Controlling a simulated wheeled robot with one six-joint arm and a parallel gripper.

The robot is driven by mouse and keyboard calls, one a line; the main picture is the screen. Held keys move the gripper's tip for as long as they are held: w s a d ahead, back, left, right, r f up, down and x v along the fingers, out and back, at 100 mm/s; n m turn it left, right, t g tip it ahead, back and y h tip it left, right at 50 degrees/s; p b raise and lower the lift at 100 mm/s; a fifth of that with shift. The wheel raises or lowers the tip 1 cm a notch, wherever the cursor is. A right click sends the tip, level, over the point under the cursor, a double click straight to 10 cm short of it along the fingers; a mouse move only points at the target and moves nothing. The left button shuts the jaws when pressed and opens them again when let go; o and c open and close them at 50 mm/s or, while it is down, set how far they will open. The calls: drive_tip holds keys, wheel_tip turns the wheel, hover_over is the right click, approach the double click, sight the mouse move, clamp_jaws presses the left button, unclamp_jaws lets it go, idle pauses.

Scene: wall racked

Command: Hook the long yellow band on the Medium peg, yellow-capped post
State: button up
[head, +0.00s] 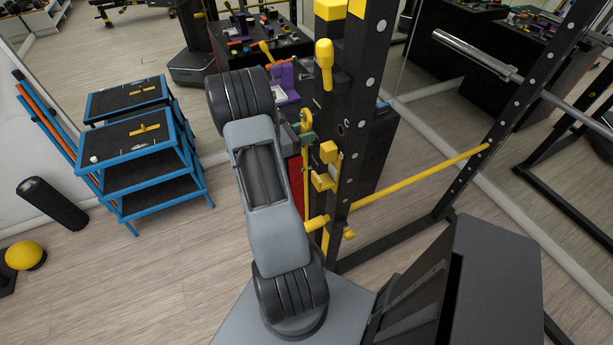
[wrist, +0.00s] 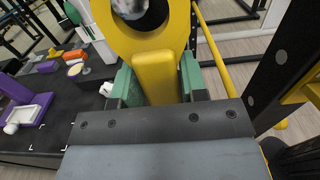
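The long yellow band (wrist: 160,80) is pinched between the green fingertips of my gripper (wrist: 158,88) in the wrist view. Its broad loop end sticks up past the fingers, around an open hole. In the head view the band (head: 305,165) hangs down from my gripper (head: 304,138), just left of the rack upright. No label shows which is Medium.
The black rack upright (head: 362,95) stands right of my gripper, with a yellow bar (head: 420,178) running from it. A dark table (wrist: 75,100) with purple and orange items lies behind.

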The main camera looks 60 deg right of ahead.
drive_tip(key=o, duration=0.4)
drive_tip(key=shift+a, duration=0.1)
drive_tip(key=b+v, duration=0.2)
drive_tip(key=v, duration=1.1)
drive_tip(key=shift+w+a, duration=0.25)
drive_tip(key=shift+w, duration=0.05)
